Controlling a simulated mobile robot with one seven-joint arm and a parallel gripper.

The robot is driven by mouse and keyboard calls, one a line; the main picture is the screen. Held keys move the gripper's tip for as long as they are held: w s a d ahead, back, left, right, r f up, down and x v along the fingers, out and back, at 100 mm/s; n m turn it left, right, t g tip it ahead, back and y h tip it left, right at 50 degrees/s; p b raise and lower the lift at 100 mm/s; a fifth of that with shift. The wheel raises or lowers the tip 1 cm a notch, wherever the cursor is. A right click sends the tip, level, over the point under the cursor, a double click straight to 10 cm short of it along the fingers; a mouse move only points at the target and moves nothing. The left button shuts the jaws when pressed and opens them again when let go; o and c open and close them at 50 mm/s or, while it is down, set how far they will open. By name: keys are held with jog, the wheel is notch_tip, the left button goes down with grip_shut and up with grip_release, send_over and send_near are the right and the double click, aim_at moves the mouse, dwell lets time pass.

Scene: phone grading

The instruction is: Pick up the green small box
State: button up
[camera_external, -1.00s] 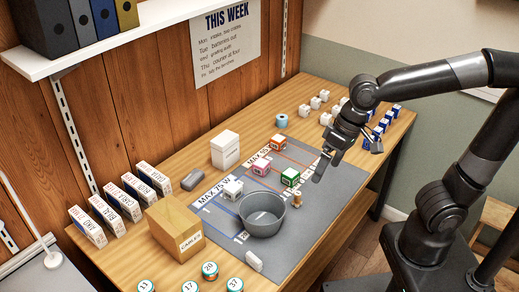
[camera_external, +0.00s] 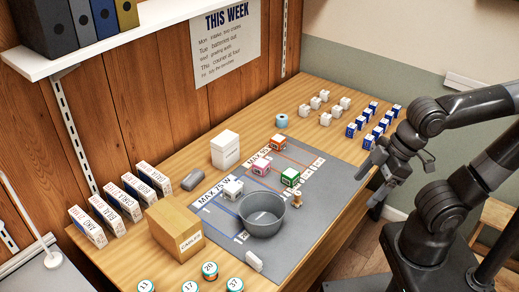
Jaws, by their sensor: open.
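The green small box (camera_external: 290,178), green and white, sits on the grey mat (camera_external: 328,190) toward its right side, just behind the grey round bowl (camera_external: 263,218). It stands apart from the pink box (camera_external: 262,167) and the orange box (camera_external: 279,143) on the same mat. My gripper (camera_external: 372,181) is open and empty, to the right of the green box, near the right edge of the table. Nothing lies between its fingers.
A small brown figure-like item (camera_external: 297,200) stands close in front of the green box. Blue-and-white boxes (camera_external: 368,125) and white cubes (camera_external: 324,97) stand at the back right. The mat's right strip is clear.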

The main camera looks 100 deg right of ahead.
jog(key=w+d+f+m+g, duration=0.1)
jog(key=w+d+f+m, duration=0.1)
jog(key=w+d, duration=0.45)
jog(key=m+g, duration=0.5)
jog(key=m, duration=0.3)
send_over(291, 173)
notch_tip(291, 173, down, 17)
jog(key=shift+f, duration=0.2)
jog(key=shift+s+d+f, duration=0.15)
jog(key=shift+f, duration=0.15)
notch_tip(291, 173, down, 10)
jog(key=shift+f, duration=0.2)
jog(key=shift+c, duration=0.5)
